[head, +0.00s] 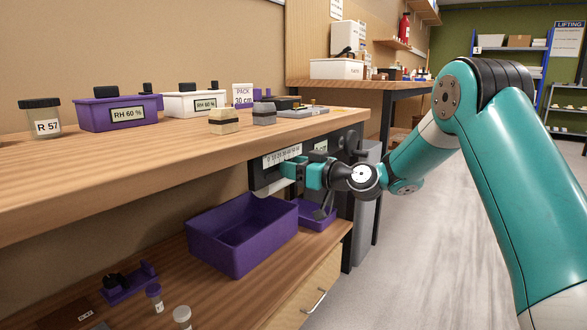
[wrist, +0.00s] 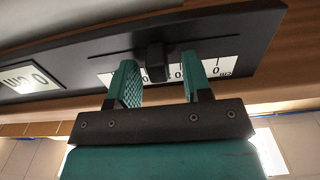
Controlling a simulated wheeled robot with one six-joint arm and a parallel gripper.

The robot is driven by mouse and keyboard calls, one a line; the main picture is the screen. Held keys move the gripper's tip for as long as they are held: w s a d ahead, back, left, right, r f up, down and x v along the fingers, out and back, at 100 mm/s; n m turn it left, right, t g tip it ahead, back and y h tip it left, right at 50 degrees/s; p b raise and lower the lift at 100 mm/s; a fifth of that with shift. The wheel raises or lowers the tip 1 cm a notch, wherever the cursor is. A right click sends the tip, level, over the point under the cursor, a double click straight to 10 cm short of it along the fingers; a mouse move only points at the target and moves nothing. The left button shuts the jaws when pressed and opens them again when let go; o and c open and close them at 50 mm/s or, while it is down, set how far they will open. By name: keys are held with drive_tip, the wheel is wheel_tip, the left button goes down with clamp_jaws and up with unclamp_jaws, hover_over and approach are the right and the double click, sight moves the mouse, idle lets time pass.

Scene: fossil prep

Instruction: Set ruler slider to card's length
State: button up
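The ruler is a dark panel on the bench's front edge, with a white numbered scale (head: 283,155) in the head view. The wrist view shows the ruler panel (wrist: 90,48) upside down, with a thin slot. The black slider block (wrist: 155,58) sits on that slot. My gripper (wrist: 160,68) is open, with one finger on each side of the slider and visible gaps between. My gripper (head: 287,170) also shows in the head view, where it hides the slider. The white card (head: 242,94) reads "PACK 30 cm" and stands at the back of the bench top.
A purple RH 60 % box (head: 118,112), a white box (head: 194,104), a jar (head: 41,118) and stone blocks (head: 224,121) stand on the bench top. A purple bin (head: 240,240) is on the shelf below my gripper. The floor at right is clear.

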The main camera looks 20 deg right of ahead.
drive_tip(key=b+v, duration=0.2)
drive_tip(key=v, duration=1.5)
drive_tip(key=shift+s, duration=0.2)
